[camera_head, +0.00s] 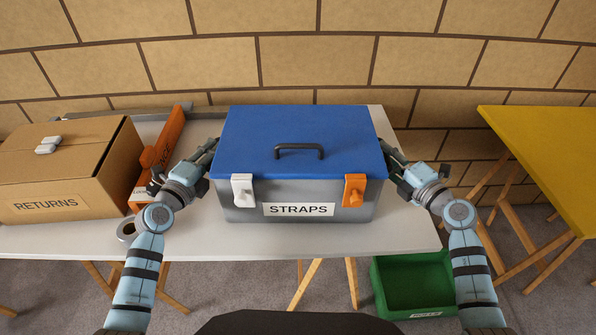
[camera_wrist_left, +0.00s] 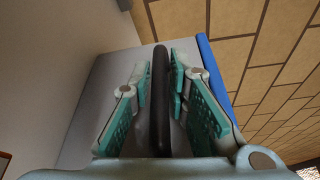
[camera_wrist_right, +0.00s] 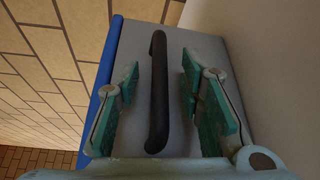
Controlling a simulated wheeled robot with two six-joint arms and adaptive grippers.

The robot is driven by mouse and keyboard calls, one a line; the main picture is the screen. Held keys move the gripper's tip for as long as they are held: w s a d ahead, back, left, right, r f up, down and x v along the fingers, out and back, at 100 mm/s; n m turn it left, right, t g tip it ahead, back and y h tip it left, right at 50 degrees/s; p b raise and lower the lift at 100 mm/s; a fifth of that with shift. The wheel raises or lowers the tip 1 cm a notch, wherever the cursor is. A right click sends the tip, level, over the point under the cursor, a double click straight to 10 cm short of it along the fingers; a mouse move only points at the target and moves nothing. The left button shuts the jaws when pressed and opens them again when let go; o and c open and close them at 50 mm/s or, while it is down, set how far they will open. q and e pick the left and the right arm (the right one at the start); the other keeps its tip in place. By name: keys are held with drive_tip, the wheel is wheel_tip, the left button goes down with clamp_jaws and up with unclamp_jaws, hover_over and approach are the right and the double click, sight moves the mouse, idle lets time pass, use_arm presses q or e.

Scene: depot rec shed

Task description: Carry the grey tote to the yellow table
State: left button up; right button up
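The grey tote (camera_head: 240,214) has a blue lid (camera_head: 299,135), a STRAPS label, and one white and one orange latch. It stands on the pale table. My left gripper (camera_head: 208,157) is at its left side; in the left wrist view its pads (camera_wrist_left: 160,82) close in on both sides of the black side handle (camera_wrist_left: 161,125), with almost no gap. My right gripper (camera_head: 392,160) is at the right side, open around the other side handle (camera_wrist_right: 157,95), with gaps on both sides. The yellow table (camera_head: 550,150) stands at the right, its top clear where visible.
A RETURNS cardboard box (camera_head: 95,190) and an orange long-shaped item (camera_head: 160,150) are left of the tote on the pale table (camera_head: 330,238). A tape roll (camera_head: 126,230) lies near. A green crate (camera_head: 415,280) is on the floor between the tables. A brick wall is behind.

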drive_tip(key=shift+c, duration=0.2)
use_arm(q)
drive_tip(key=c, duration=0.3)
use_arm(e)
drive_tip(key=c, duration=0.3)
use_arm(q)
clamp_jaws()
use_arm(e)
clamp_jaws()
use_arm(q)
drive_tip(key=shift+r, duration=0.1)
